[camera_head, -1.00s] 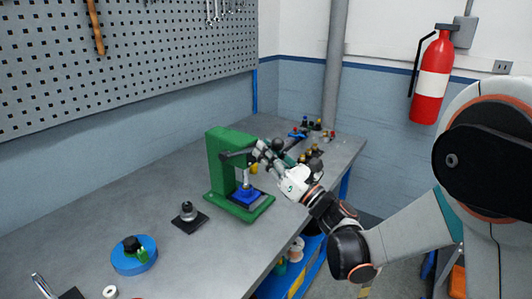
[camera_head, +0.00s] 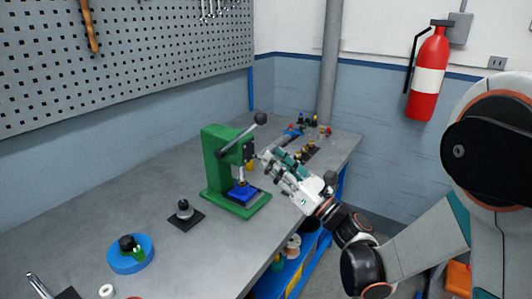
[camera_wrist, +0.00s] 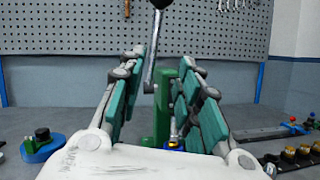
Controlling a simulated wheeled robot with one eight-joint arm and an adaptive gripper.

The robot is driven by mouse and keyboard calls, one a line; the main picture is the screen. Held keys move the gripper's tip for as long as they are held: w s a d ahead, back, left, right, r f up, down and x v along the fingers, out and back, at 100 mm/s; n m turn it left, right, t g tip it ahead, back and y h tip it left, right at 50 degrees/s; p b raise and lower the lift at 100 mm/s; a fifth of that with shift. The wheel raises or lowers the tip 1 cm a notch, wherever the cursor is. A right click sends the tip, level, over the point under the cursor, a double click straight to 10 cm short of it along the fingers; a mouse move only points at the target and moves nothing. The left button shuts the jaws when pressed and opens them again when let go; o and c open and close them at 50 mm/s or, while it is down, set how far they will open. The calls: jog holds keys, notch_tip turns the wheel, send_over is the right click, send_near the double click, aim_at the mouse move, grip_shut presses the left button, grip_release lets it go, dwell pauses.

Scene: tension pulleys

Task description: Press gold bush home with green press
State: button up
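The green press (camera_head: 214,163) stands on the bench with its black-knobbed lever (camera_head: 260,118) raised up and to the right. The lever (camera_wrist: 151,62) also shows in the wrist view, between the fingers. Under the ram is a blue block (camera_head: 241,193) on the press base. In the wrist view a small gold spot (camera_wrist: 173,141) shows below the ram, perhaps the gold bush; how deep it sits cannot be told. My gripper (camera_head: 268,164) is open and empty, to the right of the press and below the lever knob. Its teal-padded fingers (camera_wrist: 160,75) are wide apart.
A black plate with a grey post (camera_head: 184,211) and a blue round fixture (camera_head: 131,261) lie left of the press. A white ring (camera_head: 106,291) lies near the front edge. Several small parts (camera_head: 307,149) stand on the bench behind my gripper. The pegboard wall (camera_head: 120,60) is behind.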

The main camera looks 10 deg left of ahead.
jog(key=v, duration=0.6)
jog(key=shift+s+d, duration=0.15)
jog(key=shift+d, duration=0.1)
